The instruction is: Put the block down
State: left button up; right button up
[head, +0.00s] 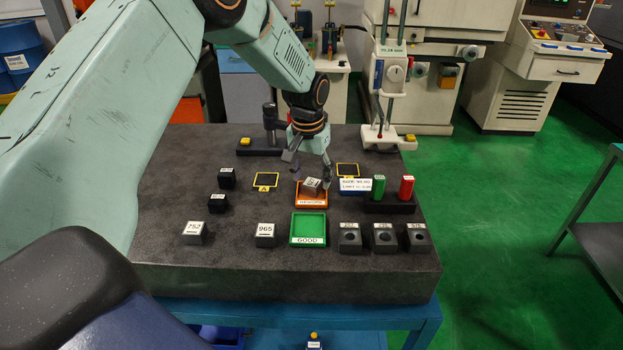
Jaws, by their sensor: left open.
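My left gripper (309,170) comes down from above with its fingers spread wide. It is open over a small grey block (311,186) with a white label on top. The block is in the orange tray (312,202) and looks turned or slightly tilted. One finger is close to the block's right side; I cannot tell whether it touches. A green tray marked GOOD (308,228) is empty just in front. My right gripper is not in view.
Labelled blocks 752 (194,233) and 965 (265,235) stand left of the green tray, with two black blocks behind. Several holed blocks (383,238) stand to its right. Green and red gauges (379,187) and a height stand (390,90) stand farther back on the dark slab.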

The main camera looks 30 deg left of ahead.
aim_at(309, 187)
pick_arm(q)
notch_tip(309, 187, up, 11)
jog(key=s, duration=0.1)
jog(key=shift+s+d+f, duration=0.15)
jog(key=shift+s, duration=0.1)
jog(key=shift+w, duration=0.1)
dwell(0.3)
